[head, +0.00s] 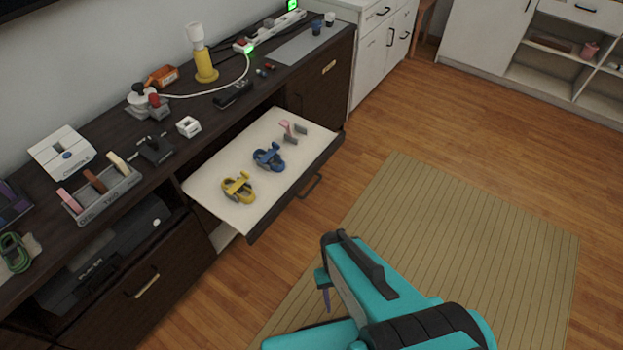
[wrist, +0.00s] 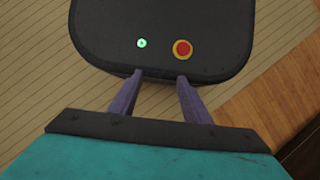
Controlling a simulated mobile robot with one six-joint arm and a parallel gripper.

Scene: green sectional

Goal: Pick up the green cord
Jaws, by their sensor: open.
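A coiled green cord (head: 14,252) lies on the dark cabinet top at the far left edge of the head view, partly cut off by the frame. A pale object lies against its right side. My gripper (head: 325,290) is low in the middle of the head view, over the floor and rug, well to the right of the cord. In the wrist view my gripper (wrist: 160,84) shows two purple fingers apart with nothing between them. The cord is not in the wrist view.
An open drawer (head: 225,205) juts from the cabinet, holding yellow (head: 238,188) and blue (head: 268,157) items. A grey divided holder (head: 105,200) stands right of the cord, near a white box (head: 62,150). The rug (head: 470,240) is clear to the right.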

